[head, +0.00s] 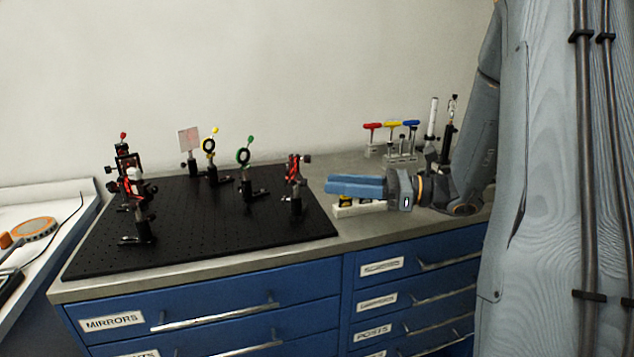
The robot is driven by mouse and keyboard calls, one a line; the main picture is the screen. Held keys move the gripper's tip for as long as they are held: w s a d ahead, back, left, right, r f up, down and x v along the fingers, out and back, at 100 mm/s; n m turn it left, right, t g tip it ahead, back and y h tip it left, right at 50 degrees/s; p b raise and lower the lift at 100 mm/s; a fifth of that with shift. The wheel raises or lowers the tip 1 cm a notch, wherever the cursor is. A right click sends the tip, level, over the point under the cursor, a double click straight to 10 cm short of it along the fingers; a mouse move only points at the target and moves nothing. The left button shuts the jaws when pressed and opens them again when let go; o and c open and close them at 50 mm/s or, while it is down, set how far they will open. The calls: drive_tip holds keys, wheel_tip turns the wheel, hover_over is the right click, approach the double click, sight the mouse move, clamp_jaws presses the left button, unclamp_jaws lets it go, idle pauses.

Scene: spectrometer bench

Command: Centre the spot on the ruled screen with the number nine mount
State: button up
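The ruled screen (189,139), a small pale pinkish card on a post, stands at the back of the black breadboard (200,237). No spot can be made out on it. No mount number is legible. My gripper (332,186) points left beyond the board's right edge, apart from the red mount. Its blue fingers are seen side-on, hiding any gap.
A white block (358,209) lies on the bench below my gripper. A rack (400,157) holds red, yellow and blue T-handled drivers behind it. Blue drawers (220,320) form the bench front. A white side table (60,212) with an orange-and-grey device (33,230) stands left.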

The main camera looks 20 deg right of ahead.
sight(307, 182)
drive_tip(key=shift+p+x, duration=0.45)
drive_tip(key=shift+x, duration=2.3)
clamp_jaws()
